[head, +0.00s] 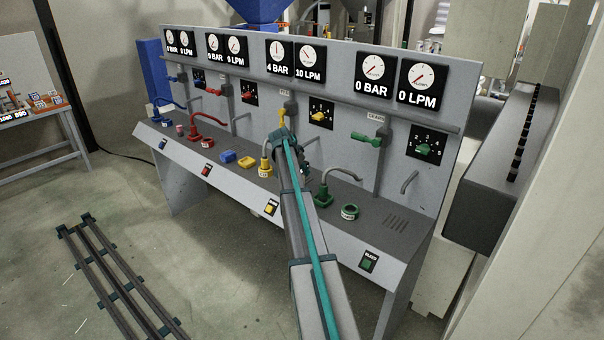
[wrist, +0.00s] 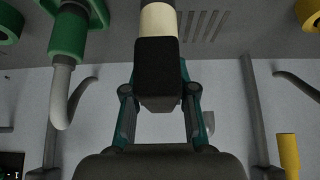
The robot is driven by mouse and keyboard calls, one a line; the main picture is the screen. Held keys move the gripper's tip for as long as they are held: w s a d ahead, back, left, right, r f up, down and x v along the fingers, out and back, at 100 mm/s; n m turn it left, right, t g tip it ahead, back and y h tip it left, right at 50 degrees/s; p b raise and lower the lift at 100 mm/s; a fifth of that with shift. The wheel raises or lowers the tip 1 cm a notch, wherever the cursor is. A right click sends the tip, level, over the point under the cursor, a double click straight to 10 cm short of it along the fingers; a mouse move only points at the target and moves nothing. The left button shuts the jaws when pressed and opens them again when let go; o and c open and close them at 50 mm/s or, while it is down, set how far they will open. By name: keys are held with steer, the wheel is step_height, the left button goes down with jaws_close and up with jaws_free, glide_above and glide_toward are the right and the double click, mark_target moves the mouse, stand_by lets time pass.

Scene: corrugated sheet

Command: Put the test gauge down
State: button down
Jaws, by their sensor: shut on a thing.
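In the wrist view my gripper (wrist: 159,88) has its two teal-edged fingers closed on the sides of a dark block with a cream cylindrical end (wrist: 158,22). I take this to be the test gauge (wrist: 160,65); its dial face does not show. The cream end points toward the grey deck at the top of the picture; whether it touches the deck I cannot tell. In the head view my arm reaches over the console (head: 395,225) between the yellow and green stations and largely hides the gripper and the held thing.
Near my gripper, a green hose fitting (head: 323,198) and a green ring (head: 349,211) are on the right; a yellow fitting (head: 266,167) is on the left. Bent pipes rise along the deck.

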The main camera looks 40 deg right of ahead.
steer(key=shift+a+f+p, duration=0.1)
steer(key=shift+f+p, duration=0.3)
steer(key=shift+f, duration=0.7)
steer(key=shift+f, duration=0.1)
steer(key=shift+f, duration=0.1)
steer(key=c, duration=0.9)
jaws_free()
steer(key=shift+c, duration=0.2)
